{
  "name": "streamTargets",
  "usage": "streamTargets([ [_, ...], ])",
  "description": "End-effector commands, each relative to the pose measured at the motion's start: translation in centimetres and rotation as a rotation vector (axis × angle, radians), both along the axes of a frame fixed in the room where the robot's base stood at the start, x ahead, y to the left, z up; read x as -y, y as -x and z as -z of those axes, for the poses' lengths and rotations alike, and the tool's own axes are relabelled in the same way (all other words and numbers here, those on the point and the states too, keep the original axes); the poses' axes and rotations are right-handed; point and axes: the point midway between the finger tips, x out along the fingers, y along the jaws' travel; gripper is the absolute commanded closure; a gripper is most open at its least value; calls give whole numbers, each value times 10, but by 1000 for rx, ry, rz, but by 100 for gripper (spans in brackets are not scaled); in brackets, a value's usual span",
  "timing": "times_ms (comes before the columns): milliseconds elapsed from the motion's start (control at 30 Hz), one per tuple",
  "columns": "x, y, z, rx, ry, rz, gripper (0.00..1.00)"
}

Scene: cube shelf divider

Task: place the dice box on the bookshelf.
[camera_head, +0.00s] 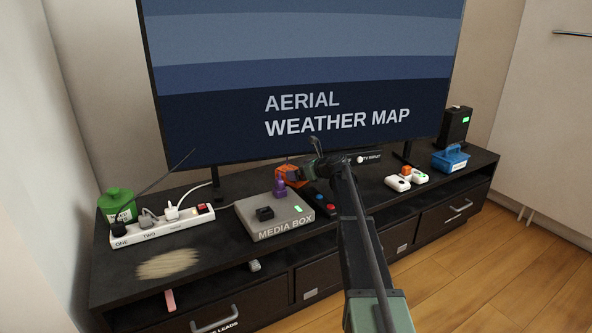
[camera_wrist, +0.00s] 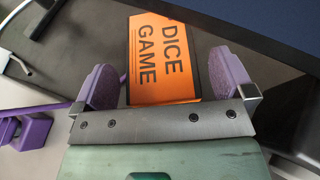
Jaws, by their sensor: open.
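The dice box (camera_wrist: 163,60), an orange box with dark edges and the words "DICE GAME", lies on the dark cabinet top. It shows in the head view as a small orange patch (camera_head: 287,173) behind the media box, partly covered by my gripper. My gripper (camera_wrist: 166,82) is open, its two purple fingers on either side of the box's near part in the wrist view. A small gap shows beside each finger; whether either touches the box I cannot tell. No bookshelf can be made out in these frames.
The grey media box (camera_head: 275,217) stands just in front, with a purple item on it. A large television screen (camera_head: 300,75) rises behind. A power strip (camera_head: 163,226), white controllers (camera_head: 405,182) and a blue basket (camera_head: 450,158) also occupy the cabinet (camera_head: 215,262).

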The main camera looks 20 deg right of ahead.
Motion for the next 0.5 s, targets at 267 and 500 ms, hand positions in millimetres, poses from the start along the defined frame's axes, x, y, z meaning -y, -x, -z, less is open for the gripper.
streamTargets([
  [267, 34, 61, -34, 1, 0, 1, 0],
  [500, 46, 79, -39, 1, -1, 0, 0],
])
